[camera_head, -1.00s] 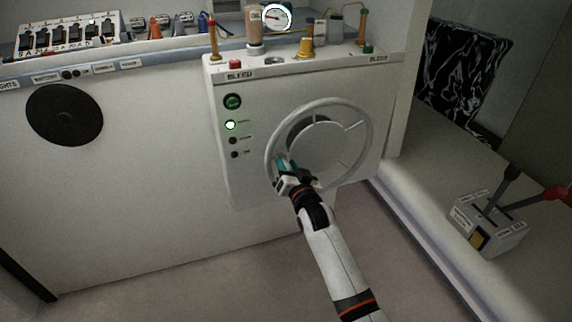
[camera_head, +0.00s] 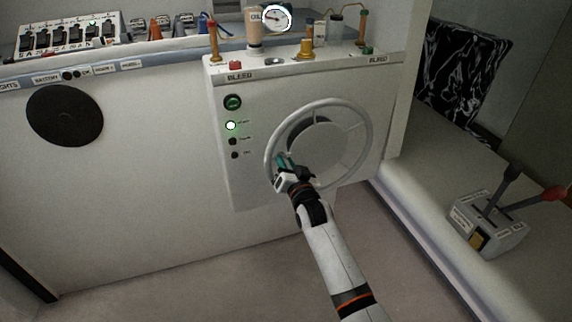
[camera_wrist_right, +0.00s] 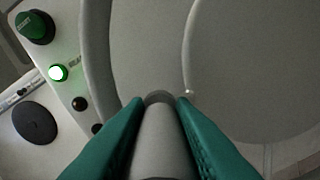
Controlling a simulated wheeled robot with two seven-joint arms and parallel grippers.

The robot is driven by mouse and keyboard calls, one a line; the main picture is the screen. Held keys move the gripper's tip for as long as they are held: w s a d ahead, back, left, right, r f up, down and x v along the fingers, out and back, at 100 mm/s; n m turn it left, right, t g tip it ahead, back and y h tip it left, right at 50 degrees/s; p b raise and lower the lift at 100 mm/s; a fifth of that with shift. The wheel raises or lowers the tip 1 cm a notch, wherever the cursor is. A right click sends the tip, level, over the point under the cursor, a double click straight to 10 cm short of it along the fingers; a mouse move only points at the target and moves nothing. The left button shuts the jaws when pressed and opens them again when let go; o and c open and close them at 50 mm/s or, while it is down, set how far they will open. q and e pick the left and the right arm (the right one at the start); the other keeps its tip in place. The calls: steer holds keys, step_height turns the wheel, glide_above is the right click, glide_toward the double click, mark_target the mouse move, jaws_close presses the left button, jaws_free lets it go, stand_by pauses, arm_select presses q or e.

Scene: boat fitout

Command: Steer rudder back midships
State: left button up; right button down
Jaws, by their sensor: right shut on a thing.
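The grey steering wheel (camera_head: 369,124) is mounted on the front of the white console (camera_head: 245,180). My right gripper (camera_head: 284,163) is shut on the wheel at its lower left. In the right wrist view the teal fingers lie on both sides of a grey bar (camera_wrist_right: 160,130) of the wheel. A round gauge (camera_head: 277,18) with a needle stands above the console; its scale is too small to read. On the console's left side a green knob (camera_head: 232,102) sits above a lit green lamp (camera_head: 231,125) and two dark lamps. My left gripper is not in view.
A throttle box (camera_head: 490,225) with a black and a red lever stands on the ledge at right. Bottles and brass fittings (camera_head: 306,45) stand on the console top. A switch panel (camera_head: 65,38) is at upper left, above a black disc (camera_head: 65,115). The floor in front is clear.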

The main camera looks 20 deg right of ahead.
mark_target(311, 130)
steer(key=shift+r+m+p, duration=0.4)
steer(key=shift+r+p, duration=0.15)
steer(key=shift+r, duration=0.05)
steer(key=d+r+m+p, duration=0.7)
steer(key=r+m, duration=0.2)
steer(key=m, duration=0.1)
steer(key=d+f+m+b, duration=0.1)
steer(key=d+f+m, duration=0.1)
steer(key=d+m, duration=0.5)
steer(key=d+f+m+b, duration=0.1)
steer(key=d+f+m, duration=0.2)
steer(key=d+m, duration=0.5)
steer(key=shift+w+d+m, duration=0.3)
steer(key=shift+w+m, duration=0.05)
steer(key=shift+m, duration=0.65)
steer(key=c, duration=1.5)
jaws_free()
